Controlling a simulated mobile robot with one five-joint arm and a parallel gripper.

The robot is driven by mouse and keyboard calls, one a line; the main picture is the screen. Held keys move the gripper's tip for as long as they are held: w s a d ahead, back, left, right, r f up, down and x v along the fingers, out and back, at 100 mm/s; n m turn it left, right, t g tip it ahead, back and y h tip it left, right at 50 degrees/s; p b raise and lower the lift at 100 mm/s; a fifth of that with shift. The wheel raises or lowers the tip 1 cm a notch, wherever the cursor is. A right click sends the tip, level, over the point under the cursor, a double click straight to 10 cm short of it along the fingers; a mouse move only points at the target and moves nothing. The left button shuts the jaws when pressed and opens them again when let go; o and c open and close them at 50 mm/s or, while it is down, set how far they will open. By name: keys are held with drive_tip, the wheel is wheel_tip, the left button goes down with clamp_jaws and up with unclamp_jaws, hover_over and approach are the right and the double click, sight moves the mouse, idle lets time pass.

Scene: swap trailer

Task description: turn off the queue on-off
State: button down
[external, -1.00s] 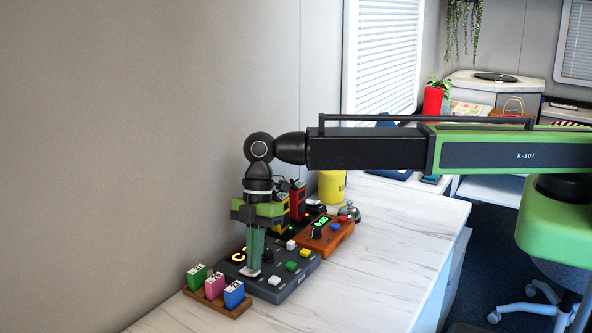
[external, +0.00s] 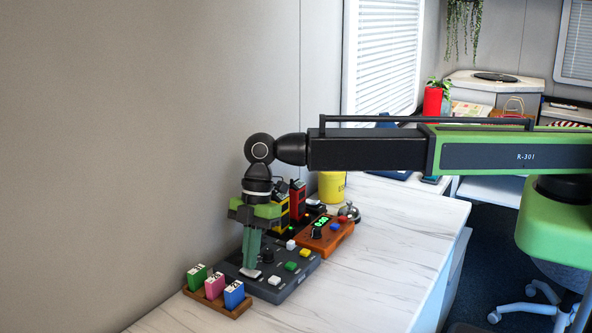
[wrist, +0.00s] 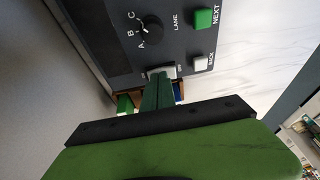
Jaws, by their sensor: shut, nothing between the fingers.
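The dark grey queue console (external: 301,273) lies on the white marble counter, with a black knob and white, green and yellow buttons. Its display area at the left shows no lit characters. The pale on-off switch (external: 250,272) is at its near left edge, and it also shows in the wrist view (wrist: 163,71) beside small lettering. My gripper (external: 249,266) points down with its green fingers shut and empty. The fingertips are at the switch and cover part of it; I cannot tell whether they touch it.
A wooden rack (external: 219,304) with green, pink and blue number tags stands just left of the console. An orange box (external: 330,238) with a green display, a bell (external: 349,213) and a yellow container (external: 332,186) are behind. The counter to the right is clear.

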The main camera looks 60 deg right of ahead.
drive_tip(key=shift+r, duration=0.15)
drive_tip(key=r+p, duration=0.3)
drive_tip(key=w+r+p, duration=0.1)
drive_tip(key=r+p, duration=0.1)
drive_tip(key=p+v, duration=0.8)
drive_tip(key=shift+s+d+r, duration=0.3)
drive_tip(key=shift+s, duration=0.1)
